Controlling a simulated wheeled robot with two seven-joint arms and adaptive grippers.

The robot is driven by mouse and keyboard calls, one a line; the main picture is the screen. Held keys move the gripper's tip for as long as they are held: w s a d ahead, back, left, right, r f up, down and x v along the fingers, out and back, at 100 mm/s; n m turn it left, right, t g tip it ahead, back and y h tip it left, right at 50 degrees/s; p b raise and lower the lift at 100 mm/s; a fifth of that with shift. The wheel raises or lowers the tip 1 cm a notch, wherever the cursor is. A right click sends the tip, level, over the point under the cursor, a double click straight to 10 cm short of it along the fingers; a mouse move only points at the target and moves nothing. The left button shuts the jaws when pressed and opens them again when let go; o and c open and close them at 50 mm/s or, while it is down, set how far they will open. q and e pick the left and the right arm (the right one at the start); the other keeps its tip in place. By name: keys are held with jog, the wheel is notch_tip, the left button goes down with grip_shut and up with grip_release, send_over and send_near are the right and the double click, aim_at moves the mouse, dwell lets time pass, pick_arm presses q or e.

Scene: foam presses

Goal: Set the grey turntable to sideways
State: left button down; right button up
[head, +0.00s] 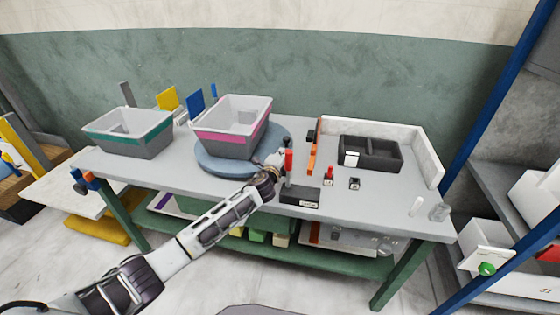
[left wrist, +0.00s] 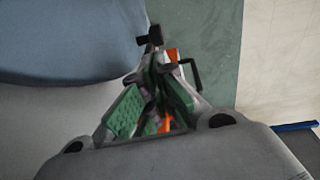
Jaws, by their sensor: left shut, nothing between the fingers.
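The grey turntable (head: 222,168) is a round blue-grey disc on the table. A grey bin with a pink band (head: 222,146) stands upright on it, with a long side towards the front. My left gripper (head: 277,166) is at the right front edge of the turntable. It is shut and empty; I cannot tell whether it touches the disc. In the left wrist view the turntable (left wrist: 65,40) fills the upper left, beside the gripper's fingertips (left wrist: 163,60). My right gripper is not in view.
A bin with a teal band (head: 128,145) stands left of the turntable. A red-handled press (head: 300,195) stands close right of my left gripper. An orange bar (head: 315,155) and a black tray (head: 372,153) are farther right. The table's front right is mostly clear.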

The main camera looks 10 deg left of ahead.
pick_arm(q)
jog(key=shift+s+a+r, duration=0.15)
jog(key=shift+s, duration=1.05)
jog(key=shift+s+a+r, duration=0.1)
jog(key=shift+s+a, duration=0.05)
jog(key=shift+s, duration=1.05)
jog(key=shift+s, duration=0.2)
